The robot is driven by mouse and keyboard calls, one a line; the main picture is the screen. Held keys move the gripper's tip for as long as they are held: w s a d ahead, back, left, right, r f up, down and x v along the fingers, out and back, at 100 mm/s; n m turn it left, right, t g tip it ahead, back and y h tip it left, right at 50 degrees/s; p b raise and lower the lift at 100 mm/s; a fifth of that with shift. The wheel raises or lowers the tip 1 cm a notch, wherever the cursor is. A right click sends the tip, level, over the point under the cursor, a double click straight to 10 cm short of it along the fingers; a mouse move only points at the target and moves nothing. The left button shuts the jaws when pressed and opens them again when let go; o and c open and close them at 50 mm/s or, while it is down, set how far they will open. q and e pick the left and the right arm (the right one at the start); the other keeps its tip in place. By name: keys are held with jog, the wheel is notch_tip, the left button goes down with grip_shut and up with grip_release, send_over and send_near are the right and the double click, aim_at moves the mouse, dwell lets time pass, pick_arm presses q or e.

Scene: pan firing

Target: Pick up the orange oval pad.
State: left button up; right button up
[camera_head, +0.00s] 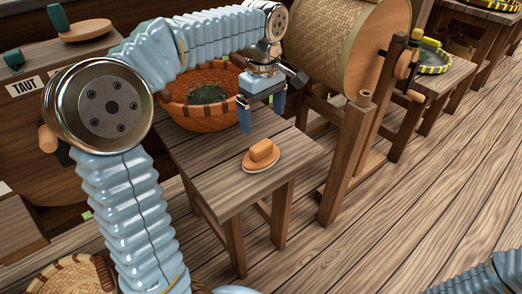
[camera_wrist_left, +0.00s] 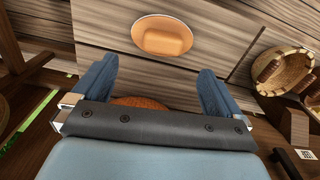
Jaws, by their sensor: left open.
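The orange oval pad (camera_head: 261,157) lies on the small wooden table (camera_head: 225,196), near its front right corner. It is a flat oval base with a raised block-shaped grip on top. It also shows in the left wrist view (camera_wrist_left: 162,37), beyond the fingertips and between their lines. My left gripper (camera_head: 260,116) hangs above the table, behind the pad and apart from it. Its two blue fingers are spread wide with nothing between them, as the left wrist view (camera_wrist_left: 156,75) also shows. My right gripper is out of view; only part of a blue sleeve shows at the lower right.
A woven orange basket (camera_head: 185,116) with dark green contents stands on the table's back part, close behind my left gripper. A large woven drum (camera_head: 345,40) on a wooden frame stands to the right. Another basket (camera_head: 70,277) is at the lower left. The floor at right is clear.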

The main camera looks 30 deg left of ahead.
aim_at(261, 144)
pick_arm(q)
notch_tip(261, 144, down, 5)
jog(key=shift+f, duration=0.15)
jog(key=f, duration=0.5)
jog(key=shift+s+f+b, duration=0.1)
jog(key=shift+s+b, duration=0.15)
jog(key=shift+b, duration=0.05)
jog(key=c, duration=1.5)
jog(key=shift+r, duration=0.7)
jog(key=s+d+r, duration=0.1)
jog(key=s+r, duration=0.3)
jog(key=s+d+r, duration=0.2)
jog(key=s+r, duration=0.1)
jog(key=s, duration=0.1)
jog(key=s+d+r, duration=0.2)
jog(key=s+r, duration=0.2)
jog(key=s, duration=0.1)
jog(key=shift+d+r+b, duration=0.15)
jog(key=shift+r+b, duration=0.15)
jog(key=shift+r, duration=0.05)
